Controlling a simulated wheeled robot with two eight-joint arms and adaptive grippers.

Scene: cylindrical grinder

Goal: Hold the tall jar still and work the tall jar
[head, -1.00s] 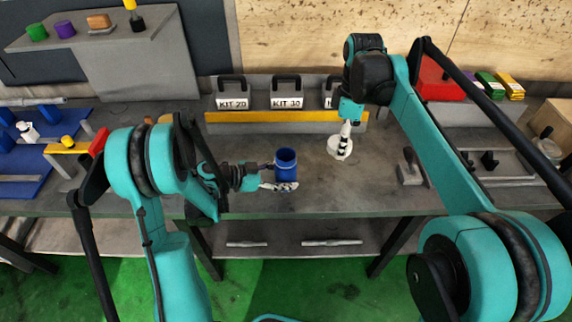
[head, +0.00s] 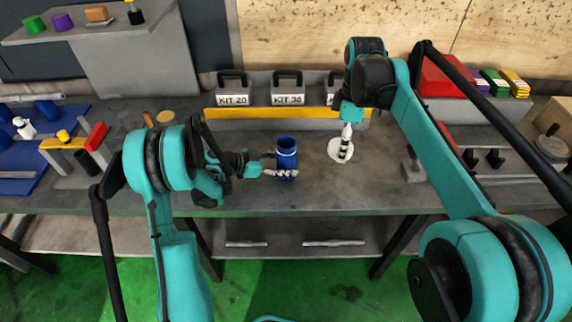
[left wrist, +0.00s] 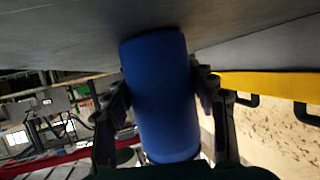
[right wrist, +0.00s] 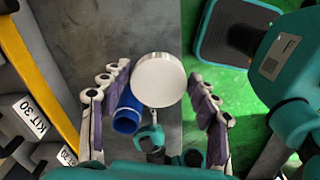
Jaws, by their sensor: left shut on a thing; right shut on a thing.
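The tall jar (head: 287,147) is a blue, open-topped cylinder standing about upright at the middle of the bench. My left gripper (head: 281,174) is shut on its lower part from the left; the left wrist view shows the blue wall (left wrist: 162,95) between the fingers. My right gripper (head: 345,145) points down, right of the jar, and is shut on a round white disc (head: 335,157), apart from the jar. In the right wrist view the disc (right wrist: 158,80) lies between the fingers, with the jar (right wrist: 127,114) beyond it. Whether the disc touches the bench is unclear.
Grey KIT boxes (head: 287,96) stand behind a yellow bar (head: 260,112) at the back. A blue mat with parts (head: 15,168) lies at the left. A red box (head: 445,75) and dark fixtures (head: 495,158) are at the right. The bench front is mostly clear.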

